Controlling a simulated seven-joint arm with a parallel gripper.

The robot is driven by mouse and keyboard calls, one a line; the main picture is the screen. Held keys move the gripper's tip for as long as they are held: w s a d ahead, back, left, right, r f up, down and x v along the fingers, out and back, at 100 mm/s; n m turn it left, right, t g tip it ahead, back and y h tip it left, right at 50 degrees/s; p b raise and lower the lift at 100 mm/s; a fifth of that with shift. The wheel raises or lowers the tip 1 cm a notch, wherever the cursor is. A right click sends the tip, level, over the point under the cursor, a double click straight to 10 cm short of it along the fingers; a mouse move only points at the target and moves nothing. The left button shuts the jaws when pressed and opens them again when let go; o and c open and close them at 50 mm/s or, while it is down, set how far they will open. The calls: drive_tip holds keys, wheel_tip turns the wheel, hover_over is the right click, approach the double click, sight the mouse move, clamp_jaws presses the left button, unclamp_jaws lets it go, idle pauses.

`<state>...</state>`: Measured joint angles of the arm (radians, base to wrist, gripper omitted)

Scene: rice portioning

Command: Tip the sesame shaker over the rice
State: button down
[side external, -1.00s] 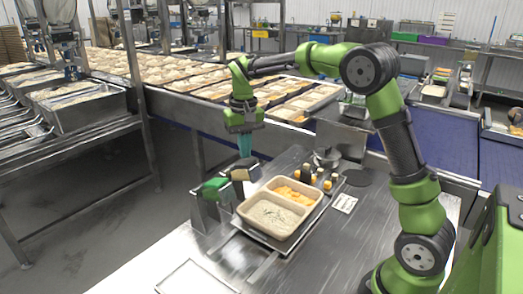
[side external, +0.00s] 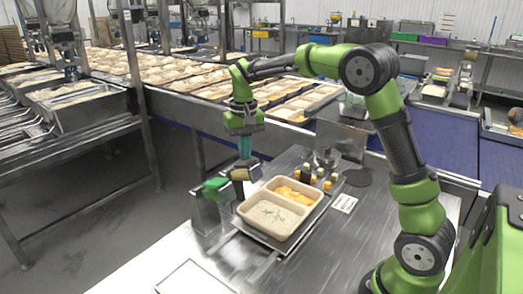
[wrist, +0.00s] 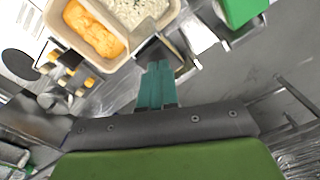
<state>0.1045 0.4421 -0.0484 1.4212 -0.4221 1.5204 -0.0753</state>
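The sesame shaker (side external: 240,174) is a small dark block with a paler lower part. It hangs at the tips of my gripper (side external: 243,155), just left of the two-part tray (side external: 270,234). In the wrist view my teal fingers (wrist: 156,80) look closed at the shaker (wrist: 154,49), whose far end is close to the tray's edge; the exact grip is partly hidden. The rice (side external: 270,213) fills the tray's near compartment and has dark specks on top. It also shows in the wrist view (wrist: 135,10).
Orange food (side external: 290,194) fills the tray's other compartment. Several small bottles with orange caps (side external: 320,176) stand behind the tray. A green object (side external: 213,188) is left of the shaker. The steel table (side external: 320,255) is clear at the front right.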

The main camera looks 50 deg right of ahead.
sight(250, 162)
drive_tip(key=shift+f, duration=0.5)
drive_tip(key=shift+s+f, duration=0.3)
drive_tip(key=shift+f, duration=0.4)
drive_tip(key=shift+s+f, duration=0.25)
drive_tip(key=shift+f, duration=0.45)
drive_tip(key=shift+s+f, duration=0.3)
drive_tip(key=shift+f, duration=0.4)
drive_tip(key=shift+r, duration=0.1)
drive_tip(key=shift+w+r, duration=0.25)
drive_tip(key=shift+r, duration=0.65)
drive_tip(key=shift+w+r, duration=0.3)
drive_tip(key=shift+r, duration=0.55)
drive_tip(key=shift+w+r, duration=0.25)
drive_tip(key=shift+r, duration=0.8)
